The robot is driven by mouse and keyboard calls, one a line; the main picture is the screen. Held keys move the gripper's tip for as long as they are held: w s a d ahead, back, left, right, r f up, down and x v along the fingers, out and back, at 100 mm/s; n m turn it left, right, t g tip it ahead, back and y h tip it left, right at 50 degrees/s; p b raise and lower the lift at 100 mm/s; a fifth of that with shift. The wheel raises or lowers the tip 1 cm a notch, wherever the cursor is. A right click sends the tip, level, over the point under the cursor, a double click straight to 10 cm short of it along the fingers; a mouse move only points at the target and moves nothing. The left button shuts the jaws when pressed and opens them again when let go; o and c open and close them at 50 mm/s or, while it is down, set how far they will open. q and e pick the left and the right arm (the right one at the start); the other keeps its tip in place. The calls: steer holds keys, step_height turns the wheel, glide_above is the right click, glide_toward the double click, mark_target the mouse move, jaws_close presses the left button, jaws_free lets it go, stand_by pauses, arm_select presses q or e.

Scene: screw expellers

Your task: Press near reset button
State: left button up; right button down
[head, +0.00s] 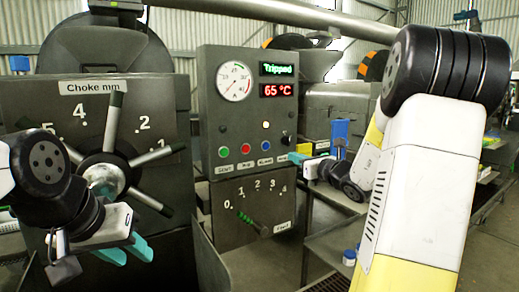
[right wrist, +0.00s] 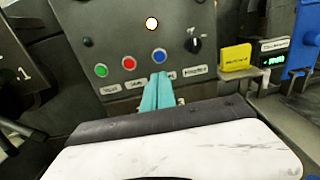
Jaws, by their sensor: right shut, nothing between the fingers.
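A grey control panel (head: 248,120) carries a green button (head: 223,152), a red button (head: 245,148) and a blue button (head: 265,145) in a row. The small labels under them are too blurred to read surely. The same green (right wrist: 101,71), red (right wrist: 129,63) and blue (right wrist: 159,56) buttons show in the right wrist view. My right gripper (head: 292,158) is shut and empty, with teal fingertips (right wrist: 161,76) just below the blue button in the wrist view. In the head view they stay right of it; I see no contact. My left gripper (head: 126,250) is open and empty, below the choke wheel.
The panel's display reads "Tripped" and "65 °C" (head: 277,90). A black rotary knob (right wrist: 194,44) sits right of the buttons. A spoked choke wheel (head: 108,175) stands at left. A lever with a numbered scale (head: 255,222) is below the panel. A yellow block (right wrist: 235,57) sits at right.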

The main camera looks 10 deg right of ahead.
mark_target(266, 145)
steer(key=x, duration=1.4)
steer(key=shift+s, duration=0.1)
steer(key=shift+w+a, duration=0.25)
steer(key=shift+w, duration=0.3)
steer(key=shift+w+r, duration=0.1)
steer(key=shift+w, duration=0.05)
steer(key=shift+r, duration=0.1)
steer(key=shift+a, duration=0.1)
